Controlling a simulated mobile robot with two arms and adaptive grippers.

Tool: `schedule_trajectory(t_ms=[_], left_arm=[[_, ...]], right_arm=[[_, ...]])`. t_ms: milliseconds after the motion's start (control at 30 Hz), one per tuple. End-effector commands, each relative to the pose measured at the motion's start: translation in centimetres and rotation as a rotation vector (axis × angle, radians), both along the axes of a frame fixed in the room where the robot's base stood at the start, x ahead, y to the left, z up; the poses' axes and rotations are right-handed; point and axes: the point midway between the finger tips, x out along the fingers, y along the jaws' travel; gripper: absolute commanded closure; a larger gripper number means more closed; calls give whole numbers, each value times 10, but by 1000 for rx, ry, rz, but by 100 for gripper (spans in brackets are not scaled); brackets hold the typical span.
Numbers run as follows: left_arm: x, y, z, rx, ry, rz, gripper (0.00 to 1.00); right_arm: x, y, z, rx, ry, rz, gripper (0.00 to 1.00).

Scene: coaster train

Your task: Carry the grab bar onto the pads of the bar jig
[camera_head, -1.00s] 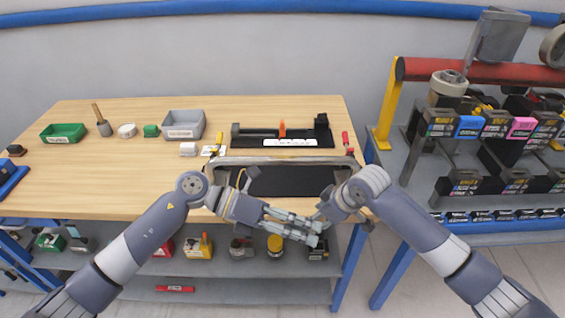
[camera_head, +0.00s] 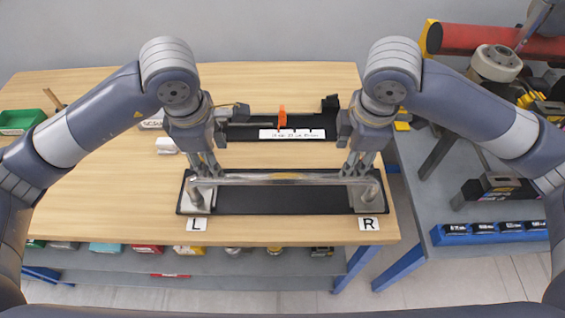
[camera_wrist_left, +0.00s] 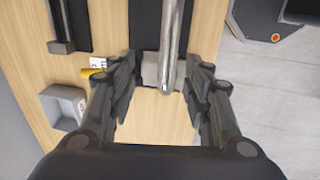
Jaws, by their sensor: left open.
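The grab bar (camera_head: 280,179), a silver metal tube, lies left to right above a long black base (camera_head: 280,203) at the table's front. Its ends are at grey pads marked L (camera_head: 197,204) and R (camera_head: 368,202); I cannot tell exactly how they touch. My left gripper (camera_head: 205,172) points down at the bar's left end. In the left wrist view its open fingers (camera_wrist_left: 163,88) stand on both sides of the bar (camera_wrist_left: 172,45), with gaps. My right gripper (camera_head: 358,170) points down at the right end; its finger gap is unclear.
Behind the bar lies a black fixture (camera_head: 240,131) with an orange upright piece (camera_head: 282,117). A grey bench with a red tube (camera_head: 475,40) stands at the right.

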Motion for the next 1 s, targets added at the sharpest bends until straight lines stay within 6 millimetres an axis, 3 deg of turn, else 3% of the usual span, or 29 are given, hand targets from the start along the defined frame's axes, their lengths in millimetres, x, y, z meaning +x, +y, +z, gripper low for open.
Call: schedule_trajectory(t_ms=[433,1000], left_arm=[[1,1,-9,4,1,0,54],[17,0,-97,2,2,-1,54]], right_arm=[[1,0,-9,-1,3,1,54],[17,0,-96,0,3,0,54]])
